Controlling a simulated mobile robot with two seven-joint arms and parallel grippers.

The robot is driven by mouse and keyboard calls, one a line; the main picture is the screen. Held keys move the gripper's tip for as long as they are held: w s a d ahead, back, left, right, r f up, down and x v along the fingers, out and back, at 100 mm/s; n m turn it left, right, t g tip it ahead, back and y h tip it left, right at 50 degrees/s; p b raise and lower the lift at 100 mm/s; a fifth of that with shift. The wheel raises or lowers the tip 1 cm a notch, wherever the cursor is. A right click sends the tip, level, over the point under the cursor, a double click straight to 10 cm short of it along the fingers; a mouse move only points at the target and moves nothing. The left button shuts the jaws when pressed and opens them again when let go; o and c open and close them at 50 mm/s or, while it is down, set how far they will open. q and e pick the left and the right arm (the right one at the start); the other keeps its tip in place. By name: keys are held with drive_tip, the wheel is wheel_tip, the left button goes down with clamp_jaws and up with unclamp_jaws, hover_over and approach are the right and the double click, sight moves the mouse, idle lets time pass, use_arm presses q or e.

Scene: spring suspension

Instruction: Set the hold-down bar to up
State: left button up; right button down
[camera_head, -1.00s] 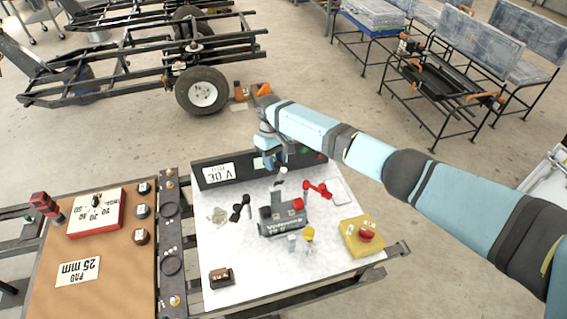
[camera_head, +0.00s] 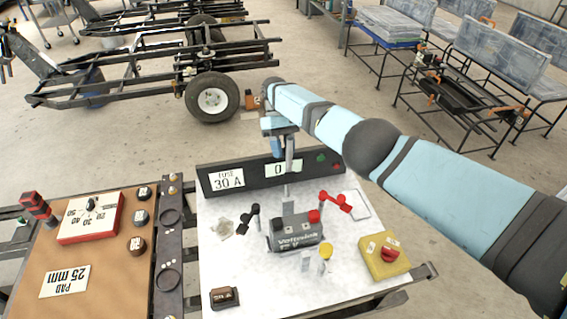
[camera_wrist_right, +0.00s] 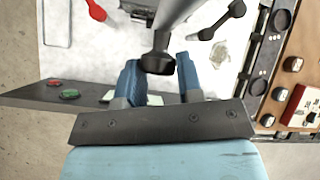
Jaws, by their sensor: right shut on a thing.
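The hold-down bar looks to be the grey bar with a black knob at its end in the right wrist view (camera_wrist_right: 180,14). The knob lies between the two blue fingers of my right gripper (camera_wrist_right: 158,76), which is shut on it. In the head view my right gripper (camera_head: 285,150) is behind the battery-like black block (camera_head: 296,236), above the dark back panel. The bar is largely hidden there by the gripper, so its exact tilt is hard to tell. My left gripper is not in view.
The white board carries a black clamp (camera_head: 249,217), a red clamp (camera_head: 336,200), a yellow box with a red button (camera_head: 384,255) and a small brown block (camera_head: 224,297). The back panel (camera_head: 250,176) bears a fuse label. A brown board (camera_head: 105,250) stands left.

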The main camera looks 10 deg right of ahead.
drive_tip(key=shift+d+f+g+b, duration=0.35)
drive_tip(key=shift+d+g+b, duration=0.05)
drive_tip(key=shift+b, duration=0.65)
drive_tip(key=c, duration=1.1)
unclamp_jaws()
drive_tip(key=o, duration=0.3)
drive_tip(key=shift+d, duration=0.15)
